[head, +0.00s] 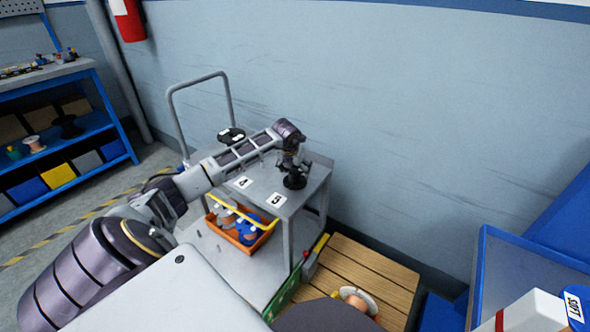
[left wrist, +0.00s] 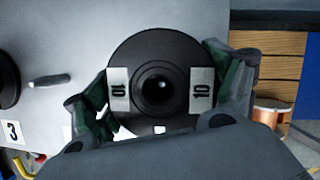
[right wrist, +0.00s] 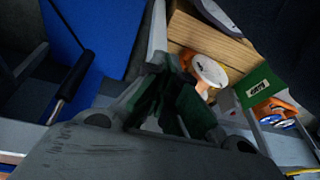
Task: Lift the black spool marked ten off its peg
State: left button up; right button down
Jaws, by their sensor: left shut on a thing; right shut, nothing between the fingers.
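The black spool marked 10 (left wrist: 160,55) shows from above in the left wrist view, with two white "10" labels on its top flange. In the head view the black spool (head: 295,182) is at the right part of the grey cart top. My left gripper (left wrist: 162,92) has one finger on each side of the spool and is shut on it; it also shows in the head view (head: 292,165). A pale tip shows in the spool's hub; how high the spool sits on its peg cannot be told. My right gripper (right wrist: 180,105) is shut and empty, away from the cart.
Another black spool (head: 231,135) is on the cart top (head: 232,170). A bare peg (left wrist: 48,81) stands left of the held spool. An orange bin (head: 240,236) sits on the cart's lower shelf. A wooden pallet (head: 375,270) with a copper spool (head: 357,298) is to the right.

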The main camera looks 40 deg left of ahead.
pick_arm(q)
jog(key=shift+r+p, duration=1.35)
jog(key=shift+r, duration=0.6)
dwell(2.2)
jog(key=shift+r+p, duration=0.95)
jog(key=shift+r, duration=0.55)
jog(key=shift+r, duration=0.2)
dwell(0.4)
jog(key=shift+r+p, duration=1)
jog(key=shift+r, duration=0.4)
jog(key=shift+r, duration=0.4)
